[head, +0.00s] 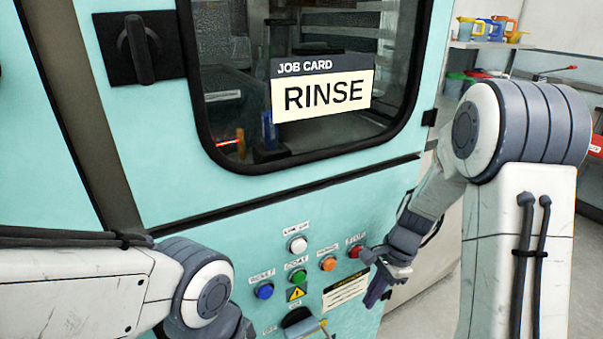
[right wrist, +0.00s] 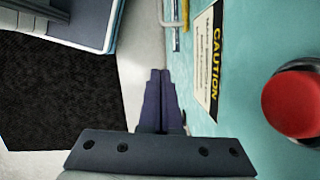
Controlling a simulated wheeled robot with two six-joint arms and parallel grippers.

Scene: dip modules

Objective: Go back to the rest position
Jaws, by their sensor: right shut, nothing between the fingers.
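My right gripper (head: 378,288) is in front of the lower right of the teal machine's panel (head: 225,250), below and right of the red button (head: 355,251). In the right wrist view its two dark fingers (right wrist: 160,75) are together with nothing between them. The red button (right wrist: 295,103) shows large at the right of that view, apart from the fingers. My left arm comes in from the lower left of the head view, and its gripper is out of the picture.
The panel also bears white (head: 298,245), green (head: 298,276), blue (head: 264,290) and orange (head: 328,263) buttons. A caution label (right wrist: 209,60) is beside the gripper. A job card (head: 322,92) reading RINSE is on the window. A dark mat (right wrist: 60,90) lies on the floor.

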